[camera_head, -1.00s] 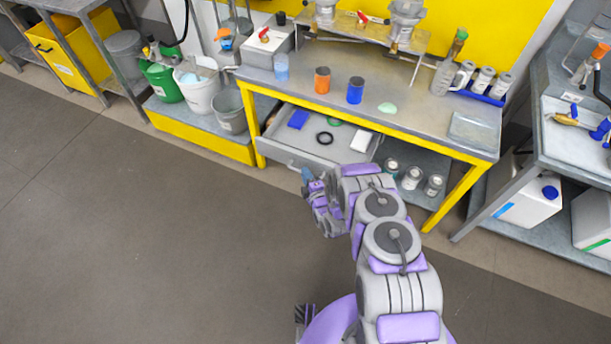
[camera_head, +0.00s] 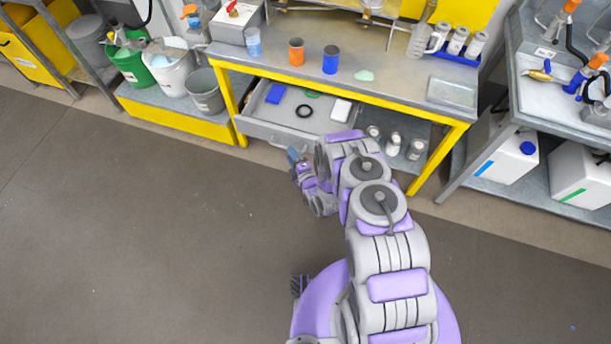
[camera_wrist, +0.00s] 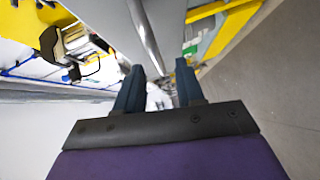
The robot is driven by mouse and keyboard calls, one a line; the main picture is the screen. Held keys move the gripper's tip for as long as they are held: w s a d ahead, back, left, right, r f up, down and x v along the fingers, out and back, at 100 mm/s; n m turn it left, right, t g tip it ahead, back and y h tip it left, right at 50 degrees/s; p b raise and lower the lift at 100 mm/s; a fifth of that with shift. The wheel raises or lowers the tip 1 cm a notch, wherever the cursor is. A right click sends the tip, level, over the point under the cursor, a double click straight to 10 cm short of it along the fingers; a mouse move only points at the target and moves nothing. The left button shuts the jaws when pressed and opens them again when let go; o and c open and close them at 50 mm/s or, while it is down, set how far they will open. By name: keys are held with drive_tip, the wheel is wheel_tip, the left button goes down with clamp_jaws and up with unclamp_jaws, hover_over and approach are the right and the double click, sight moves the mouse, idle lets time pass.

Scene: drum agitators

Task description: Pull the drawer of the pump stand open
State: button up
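The pump stand (camera_head: 400,93) is a grey bench with yellow edges and legs. Its grey drawer (camera_head: 262,129) stands out from under the top at the left, and its inside shows from above. My gripper (camera_head: 294,156) is low, just in front of the drawer front; my arm hides the drawer's right front corner. In the wrist view my gripper (camera_wrist: 158,78) has its two dark fingers apart. A shiny metal bar (camera_wrist: 147,38), which looks like the drawer handle, runs down to between the fingertips. Contact with it cannot be told.
The drawer holds a blue box (camera_head: 275,93), a black ring (camera_head: 304,111) and a white box (camera_head: 341,109). Buckets (camera_head: 204,93) stand on a low platform at left. White cans (camera_head: 393,144) stand on the lower shelf. The floor (camera_head: 130,230) in front is clear.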

drive_tip(key=p+v, duration=0.3)
drive_tip(key=v, duration=1)
drive_tip(key=shift+s, duration=0.4)
drive_tip(key=shift+d, duration=0.1)
